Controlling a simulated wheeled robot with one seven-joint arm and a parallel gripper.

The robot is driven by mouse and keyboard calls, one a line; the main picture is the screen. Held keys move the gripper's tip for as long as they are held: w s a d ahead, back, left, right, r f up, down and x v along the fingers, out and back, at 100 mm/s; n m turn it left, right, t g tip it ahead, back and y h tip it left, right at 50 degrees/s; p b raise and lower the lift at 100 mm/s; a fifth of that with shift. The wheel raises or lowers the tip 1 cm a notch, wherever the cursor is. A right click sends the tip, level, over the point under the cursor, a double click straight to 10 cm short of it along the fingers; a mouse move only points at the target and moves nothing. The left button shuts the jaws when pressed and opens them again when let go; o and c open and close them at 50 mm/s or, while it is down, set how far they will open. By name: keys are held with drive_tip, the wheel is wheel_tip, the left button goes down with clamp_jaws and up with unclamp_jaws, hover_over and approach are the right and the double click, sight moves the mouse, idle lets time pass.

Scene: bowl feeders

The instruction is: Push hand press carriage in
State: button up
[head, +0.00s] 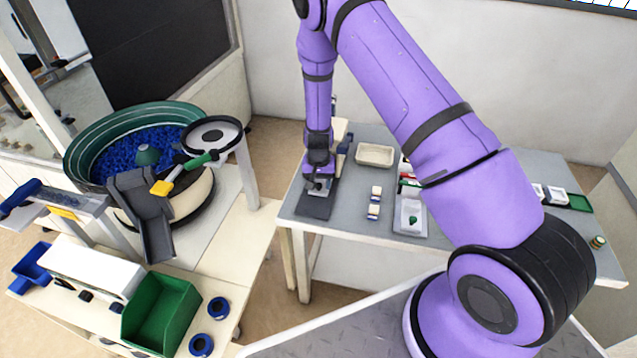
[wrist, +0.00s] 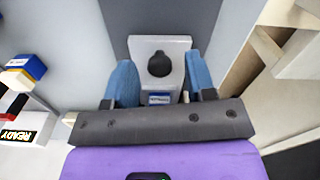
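The hand press carriage (wrist: 175,48) is a light grey plate with a round black knob (wrist: 160,64), seen in the wrist view on a dark grey base. The base (head: 314,206) shows in the head view near the left end of the grey table. My gripper (wrist: 160,78) is open, its two blue fingers standing apart on either side of the carriage. Whether either finger touches it I cannot tell. In the head view my gripper (head: 317,187) is low over the base, and the carriage is mostly hidden there.
On the table (head: 345,222), a cream tray (head: 375,155), small blue-and-white boxes (head: 375,194) and a pale tray (head: 400,226) with a green part lie right of the press. The bowl feeder (head: 85,150) stands at left.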

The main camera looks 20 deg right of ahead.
wheel_tip(320, 180, up, 11)
idle(0.7)
drive_tip(key=shift+f, duration=0.1)
